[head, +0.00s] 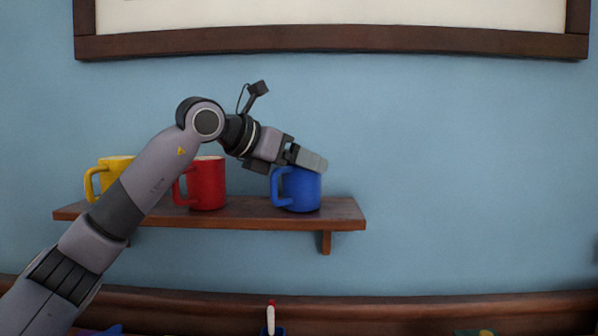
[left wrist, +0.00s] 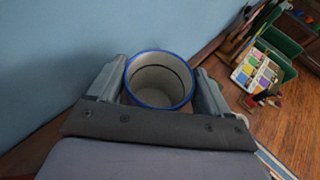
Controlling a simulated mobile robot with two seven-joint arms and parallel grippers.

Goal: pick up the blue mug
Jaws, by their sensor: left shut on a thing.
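The blue mug (head: 298,190) stands upright on the wooden wall shelf (head: 255,214), near its right end, with its handle to the left. My left gripper (head: 312,160) reaches over it from the upper left. In the left wrist view the mug's blue rim and pale inside (left wrist: 160,80) show between the two fingers of my left gripper (left wrist: 160,92), one finger on each side. The gripper is shut on the mug. The mug's base appears to rest on the shelf. My right gripper is not in view.
A red mug (head: 208,183) stands left of the blue one, and a yellow mug (head: 114,166) is farther left, partly behind my left arm. A framed picture (head: 330,40) hangs above. The shelf's right end is clear. A green bin (left wrist: 278,42) shows below.

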